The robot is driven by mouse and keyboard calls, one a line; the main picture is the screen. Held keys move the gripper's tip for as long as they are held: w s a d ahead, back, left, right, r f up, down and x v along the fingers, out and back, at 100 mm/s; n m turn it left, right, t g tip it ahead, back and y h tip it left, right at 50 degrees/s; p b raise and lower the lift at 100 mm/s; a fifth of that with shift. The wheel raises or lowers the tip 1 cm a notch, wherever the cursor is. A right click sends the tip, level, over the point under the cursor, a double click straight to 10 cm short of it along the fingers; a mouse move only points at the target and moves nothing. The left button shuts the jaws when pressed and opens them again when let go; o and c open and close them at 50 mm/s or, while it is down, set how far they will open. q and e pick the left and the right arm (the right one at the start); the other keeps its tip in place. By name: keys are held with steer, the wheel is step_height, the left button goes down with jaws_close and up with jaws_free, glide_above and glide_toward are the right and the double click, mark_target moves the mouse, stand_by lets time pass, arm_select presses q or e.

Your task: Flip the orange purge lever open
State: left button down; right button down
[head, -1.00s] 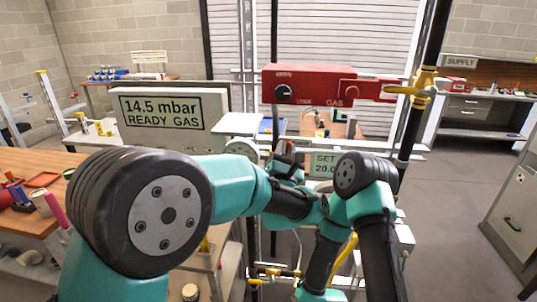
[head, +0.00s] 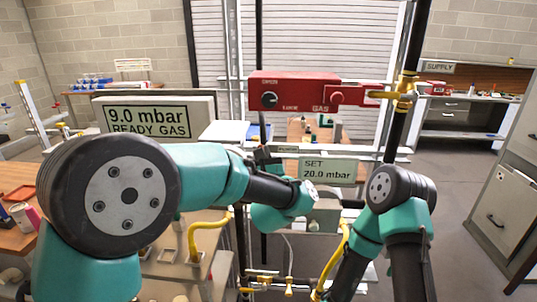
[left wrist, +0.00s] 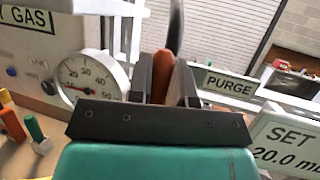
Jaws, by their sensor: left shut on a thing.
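In the left wrist view an orange purge lever (left wrist: 163,72) stands between the two dark fingers of my left gripper (left wrist: 168,82), which is shut on it. A dark curved bar rises behind the lever. The PURGE label (left wrist: 230,83) is just to the right. In the head view my left gripper (head: 266,155) is small and dark, left of the SET 20.0 mbar sign (head: 328,170); I cannot make out the lever there. My right arm shows at the right, but its gripper is not in view.
The white display box (head: 155,120) reads 9.0 mbar READY GAS. A round dial gauge (left wrist: 93,75) is left of the gripper. A red gas box (head: 293,91) and yellow valve (head: 404,93) sit above. Yellow pipes (head: 335,262) run below.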

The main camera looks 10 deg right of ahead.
arm_select(q)
steer(key=c, duration=1)
jaws_free()
steer(key=shift+c, duration=0.2)
steer(key=v, duration=1.7)
steer(key=shift+s+f, duration=0.15)
steer(key=shift+s, duration=0.05)
steer(key=shift+a, duration=0.1)
